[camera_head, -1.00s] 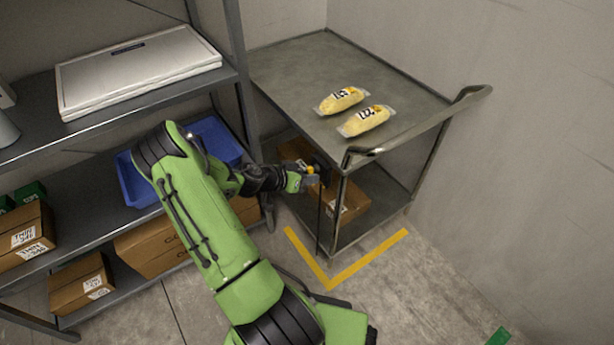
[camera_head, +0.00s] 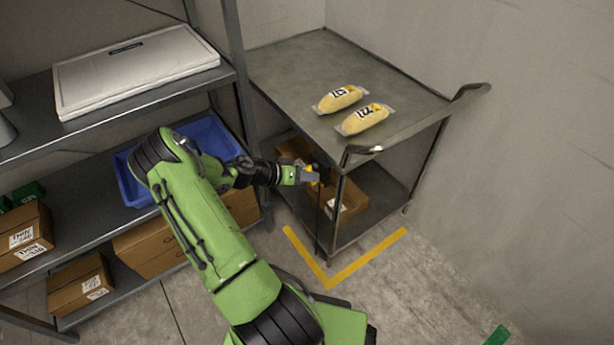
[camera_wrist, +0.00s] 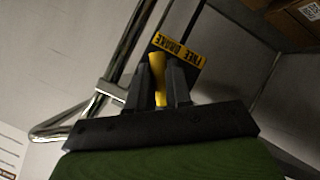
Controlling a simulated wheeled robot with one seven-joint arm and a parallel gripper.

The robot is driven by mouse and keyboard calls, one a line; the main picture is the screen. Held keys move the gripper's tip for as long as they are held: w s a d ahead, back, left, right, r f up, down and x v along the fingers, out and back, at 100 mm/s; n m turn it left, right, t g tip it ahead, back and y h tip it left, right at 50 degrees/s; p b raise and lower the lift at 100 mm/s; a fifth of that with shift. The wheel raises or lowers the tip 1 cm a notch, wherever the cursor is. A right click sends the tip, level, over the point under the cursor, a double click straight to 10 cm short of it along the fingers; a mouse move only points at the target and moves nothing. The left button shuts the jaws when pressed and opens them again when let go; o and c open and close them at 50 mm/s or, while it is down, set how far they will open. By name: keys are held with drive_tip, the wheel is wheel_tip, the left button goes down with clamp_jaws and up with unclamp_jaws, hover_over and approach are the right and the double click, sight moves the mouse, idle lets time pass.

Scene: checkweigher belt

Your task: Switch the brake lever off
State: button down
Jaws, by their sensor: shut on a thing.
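The brake lever (camera_wrist: 158,72) is yellow and sits between the two dark fingers of my gripper (camera_wrist: 163,88) in the wrist view. Behind it is a black plate with a yellow label (camera_wrist: 176,48) reading "FREE" and "BRAKE". In the head view my gripper (camera_head: 312,177) is at the near left leg of the grey metal cart (camera_head: 290,62), below its top. A bit of yellow shows at the fingertips there. The gripper is shut on the lever. The lever's base is partly hidden by the fingers.
Two yellow packs (camera_head: 341,98) lie on the cart top. Cardboard boxes (camera_head: 348,192) sit on its lower shelf. A shelf rack with a white case (camera_head: 135,70) and a blue bin (camera_head: 205,135) stands left. Yellow tape (camera_head: 360,262) marks clear floor in front.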

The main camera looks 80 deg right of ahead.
drive_tip(key=shift+s+r, duration=0.1)
drive_tip(key=c, duration=1.1)
unclamp_jaws()
drive_tip(key=shift+o, duration=0.2)
drive_tip(key=p+v, duration=0.3)
drive_tip(key=v, duration=1.2)
drive_tip(key=shift+w, duration=0.25)
drive_tip(key=shift+a+r, duration=0.15)
